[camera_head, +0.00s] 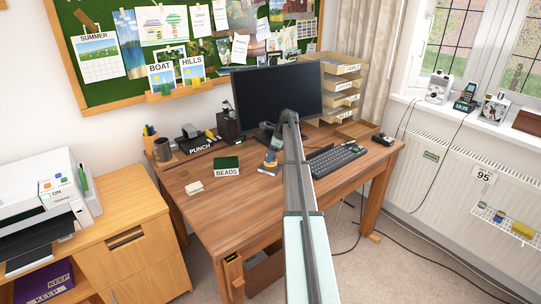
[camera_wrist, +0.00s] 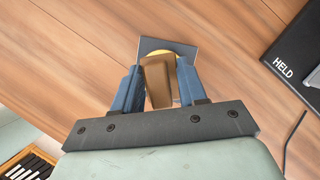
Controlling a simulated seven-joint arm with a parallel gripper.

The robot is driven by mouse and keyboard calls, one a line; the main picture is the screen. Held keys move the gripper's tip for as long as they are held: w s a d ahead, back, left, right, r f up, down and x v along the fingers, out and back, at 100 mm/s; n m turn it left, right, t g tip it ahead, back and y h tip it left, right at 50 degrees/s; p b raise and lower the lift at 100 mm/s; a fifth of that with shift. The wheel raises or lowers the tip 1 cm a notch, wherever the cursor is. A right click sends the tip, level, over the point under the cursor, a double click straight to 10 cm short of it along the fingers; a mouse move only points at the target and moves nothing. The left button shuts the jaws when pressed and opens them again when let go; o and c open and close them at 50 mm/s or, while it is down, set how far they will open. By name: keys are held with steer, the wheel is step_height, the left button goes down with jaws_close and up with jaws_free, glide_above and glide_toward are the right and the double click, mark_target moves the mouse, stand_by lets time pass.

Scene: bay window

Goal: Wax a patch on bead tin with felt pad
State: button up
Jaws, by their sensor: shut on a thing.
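My gripper (camera_wrist: 158,70) is shut on a brown block, which I take to be the felt pad (camera_wrist: 158,88). In the wrist view, the pad's far end overlaps a yellow round patch (camera_wrist: 172,54) on a grey square base (camera_wrist: 148,44); I cannot tell whether they touch. In the head view, my gripper (camera_head: 271,154) is low over the desk, right of the bead tin. The bead tin (camera_head: 227,162) has a green top and a white BEADS label. It stands on the desk, apart from my gripper. My arm hides part of the desk.
The desk's front left is clear.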

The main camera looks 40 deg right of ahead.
steer(key=shift+f, duration=0.45)
stand_by(1.2)
steer(key=shift+r, duration=0.2)
steer(key=shift+r, duration=3.35)
